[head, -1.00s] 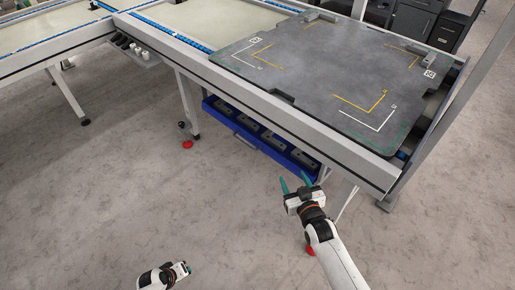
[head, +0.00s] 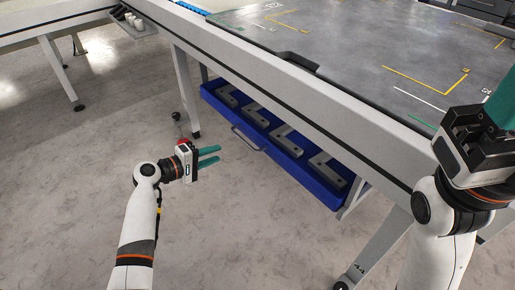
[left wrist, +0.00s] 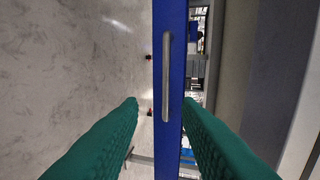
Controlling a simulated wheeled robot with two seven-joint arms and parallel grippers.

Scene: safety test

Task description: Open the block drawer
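The block drawer (head: 262,140) is a blue tray under the table. Several grey blocks (head: 293,140) show inside it, and I cannot tell how far it is pulled out. Its grey bar handle (head: 249,139) is on the front face. In the left wrist view the handle (left wrist: 167,77) runs upright on the blue front (left wrist: 171,20), beyond the gap between the fingers. My left gripper (head: 218,156) is open and empty, in front of the handle and apart from it. My right gripper (head: 490,118) is at the right edge, partly cut off, above the table's front edge.
The grey tabletop (head: 380,45) with yellow and white markings overhangs the drawer. Another leg (head: 372,255) stands at the right. The floor in front is clear.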

